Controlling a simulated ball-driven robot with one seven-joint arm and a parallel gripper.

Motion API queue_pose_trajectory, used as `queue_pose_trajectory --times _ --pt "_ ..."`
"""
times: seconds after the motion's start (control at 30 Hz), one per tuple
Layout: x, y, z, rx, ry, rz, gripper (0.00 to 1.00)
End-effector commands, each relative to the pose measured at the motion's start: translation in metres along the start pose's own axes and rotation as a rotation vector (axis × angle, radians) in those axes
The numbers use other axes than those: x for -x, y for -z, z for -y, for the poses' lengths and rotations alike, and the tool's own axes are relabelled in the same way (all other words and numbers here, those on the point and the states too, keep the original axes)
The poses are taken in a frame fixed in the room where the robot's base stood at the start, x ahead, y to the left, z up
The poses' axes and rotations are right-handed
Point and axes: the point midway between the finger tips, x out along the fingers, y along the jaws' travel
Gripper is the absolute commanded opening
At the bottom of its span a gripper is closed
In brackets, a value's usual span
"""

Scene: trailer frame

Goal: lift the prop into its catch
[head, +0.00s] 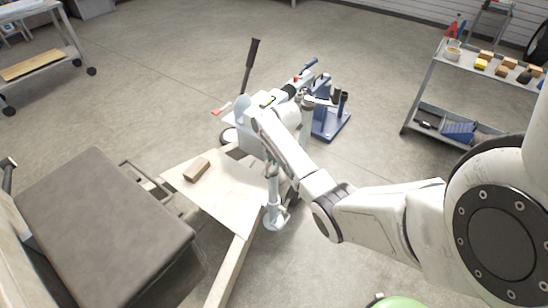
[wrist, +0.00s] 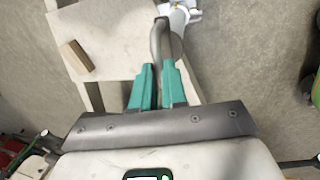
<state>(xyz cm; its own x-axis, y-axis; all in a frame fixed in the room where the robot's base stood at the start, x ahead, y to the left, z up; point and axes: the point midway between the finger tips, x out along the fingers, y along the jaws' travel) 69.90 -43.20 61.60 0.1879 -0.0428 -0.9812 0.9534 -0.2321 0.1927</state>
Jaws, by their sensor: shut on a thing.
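The prop (head: 273,190) is a pale grey leg with a round foot, standing near upright beside the front part of the trailer frame (head: 235,190). A pale end piece, likely of the prop, shows at the top of the wrist view (wrist: 180,18). My gripper (wrist: 160,67), with teal fingers, is shut on a dark grey curved handle (wrist: 161,38) that runs up to this pale piece. I cannot make out the catch in either view.
A wooden block (head: 197,169) lies on the frame's pale board. A dark padded box (head: 105,225) stands at the left. A blue stand (head: 330,122) is behind my wrist. A tool cart (head: 480,60) is at the right, a trolley (head: 35,65) far left. Floor beyond is open.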

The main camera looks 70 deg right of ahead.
Motion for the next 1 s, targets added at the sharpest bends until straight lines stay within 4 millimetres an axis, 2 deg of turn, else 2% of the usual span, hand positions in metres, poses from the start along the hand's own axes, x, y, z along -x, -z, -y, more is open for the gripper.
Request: queue_pose_trajectory --times 0.1,0.13,0.4,0.6,0.73,0.87,1.0 --pt "0.005 -0.002 -0.003 0.001 -0.003 0.004 0.00" --pt "0.005 -0.002 -0.003 0.001 -0.003 0.004 0.14" --pt "0.004 -0.001 -0.002 0.001 -0.002 0.003 0.38" --pt "0.003 -0.001 -0.002 0.001 -0.002 0.003 0.38" --pt "0.011 -0.001 -0.002 0.001 -0.002 0.003 0.38" --pt "0.031 -0.001 -0.002 0.001 -0.005 0.003 0.38" --pt "0.059 -0.001 -0.003 0.001 -0.005 0.004 0.38"
